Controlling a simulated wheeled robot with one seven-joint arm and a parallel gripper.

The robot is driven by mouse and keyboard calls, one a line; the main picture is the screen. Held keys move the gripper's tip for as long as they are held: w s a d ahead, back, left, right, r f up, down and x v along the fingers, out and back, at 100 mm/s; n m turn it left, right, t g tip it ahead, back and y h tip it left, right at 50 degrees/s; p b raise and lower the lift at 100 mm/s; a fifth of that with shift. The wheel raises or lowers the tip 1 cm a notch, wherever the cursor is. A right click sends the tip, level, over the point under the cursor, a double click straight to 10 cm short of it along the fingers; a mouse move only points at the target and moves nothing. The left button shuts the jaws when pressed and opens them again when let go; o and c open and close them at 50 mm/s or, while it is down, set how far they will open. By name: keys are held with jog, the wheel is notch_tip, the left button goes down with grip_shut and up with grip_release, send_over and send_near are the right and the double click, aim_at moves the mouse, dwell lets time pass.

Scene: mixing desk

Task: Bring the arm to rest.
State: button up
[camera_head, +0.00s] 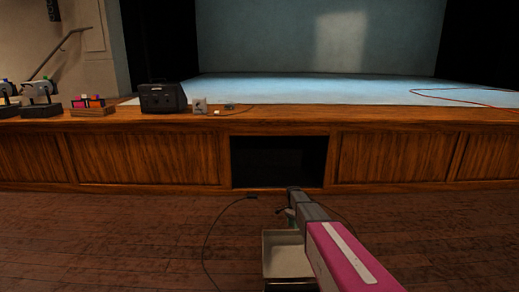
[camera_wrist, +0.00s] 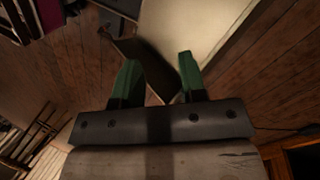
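My gripper (camera_head: 291,213) is at the end of my pink and grey arm, low in the middle of the head view, in front of the stage. Its fingers are small and partly hidden there. In the wrist view its two green fingers (camera_wrist: 157,72) stand apart. Nothing is clearly held between them. A dark brown shape lies beyond the fingers, and I cannot tell what it is. A pale open tray (camera_head: 287,262) is below my gripper and arm. A pale surface also shows past the fingers in the wrist view.
The wooden stage front (camera_head: 150,158) crosses the view, with a dark opening (camera_head: 278,160) in its middle. On its edge stand a black box (camera_head: 162,97), a small grey box (camera_head: 199,104) and a wooden holder (camera_head: 92,111) with coloured pieces. A black cable (camera_head: 206,243) loops over the floor.

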jog(key=s+r+n+t, duration=0.1)
jog(key=s+r+n, duration=0.3)
jog(key=s, duration=0.7)
jog(key=s+r+n+t, duration=0.1)
jog(key=s+r+n, duration=0.3)
jog(key=s, duration=0.7)
jog(key=s+r+n+t, duration=0.1)
jog(key=s+r+n, duration=0.2)
jog(key=s, duration=0.9)
notch_tip(320, 180, up, 3)
jog(key=shift+a+r+n, duration=0.15)
jog(key=shift+a+n, duration=0.15)
jog(key=shift+n, duration=0.1)
